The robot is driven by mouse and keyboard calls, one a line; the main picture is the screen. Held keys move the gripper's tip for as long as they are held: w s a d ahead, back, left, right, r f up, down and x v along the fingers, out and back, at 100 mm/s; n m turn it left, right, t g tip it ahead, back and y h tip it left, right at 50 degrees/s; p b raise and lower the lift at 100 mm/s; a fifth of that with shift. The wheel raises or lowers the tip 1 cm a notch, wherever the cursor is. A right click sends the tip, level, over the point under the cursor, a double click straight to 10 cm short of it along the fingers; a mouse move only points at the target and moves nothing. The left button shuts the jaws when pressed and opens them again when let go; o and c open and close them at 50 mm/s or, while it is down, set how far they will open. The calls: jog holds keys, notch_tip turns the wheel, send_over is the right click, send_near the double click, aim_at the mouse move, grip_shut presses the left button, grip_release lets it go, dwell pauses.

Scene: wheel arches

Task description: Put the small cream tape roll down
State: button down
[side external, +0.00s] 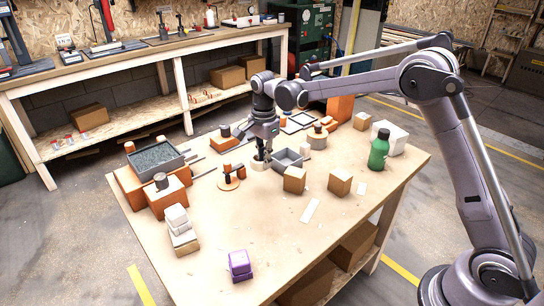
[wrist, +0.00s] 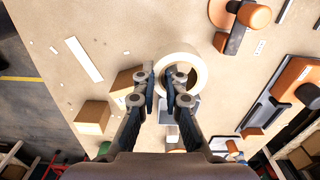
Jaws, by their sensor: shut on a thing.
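The small cream tape roll (side external: 256,165) is at my gripper's tips near the middle of the table (side external: 215,240). In the wrist view the roll (wrist: 200,72) shows as a pale ring with its hole facing me. My gripper (wrist: 163,72) is shut on the ring's left wall, one finger outside it and the other over the hole. In the side view my gripper (side external: 263,153) points straight down. The roll is at or just above the tabletop; I cannot tell whether it touches.
A grey tray (side external: 289,158) is close to the right of the roll. An orange stand (side external: 229,180) is to its left, and a cardboard box (side external: 294,180) is in front on the right. A green bottle (side external: 379,149) stands farther right. The table's front middle is mostly clear.

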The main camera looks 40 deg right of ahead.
jog(key=shift+s+r, duration=0.25)
jog(key=s+f+n, duration=0.1)
jog(key=s+n, duration=0.4)
jog(key=s+d+f+n, duration=0.1)
jog(key=s+f+n, duration=0.1)
jog(key=s+n, duration=0.3)
jog(key=s+f+n, duration=0.1)
jog(key=s+n, duration=0.5)
jog(key=shift+d+f, duration=0.4)
jog(key=shift+s+f+n, duration=0.15)
jog(key=shift+s+n, duration=0.45)
jog(key=shift+n, duration=0.1)
notch_tip(320, 180, up, 11)
send_over(272, 182)
notch_tip(272, 182, down, 4)
jog(key=shift+d+f, duration=0.1)
jog(key=shift+f, duration=5.6)
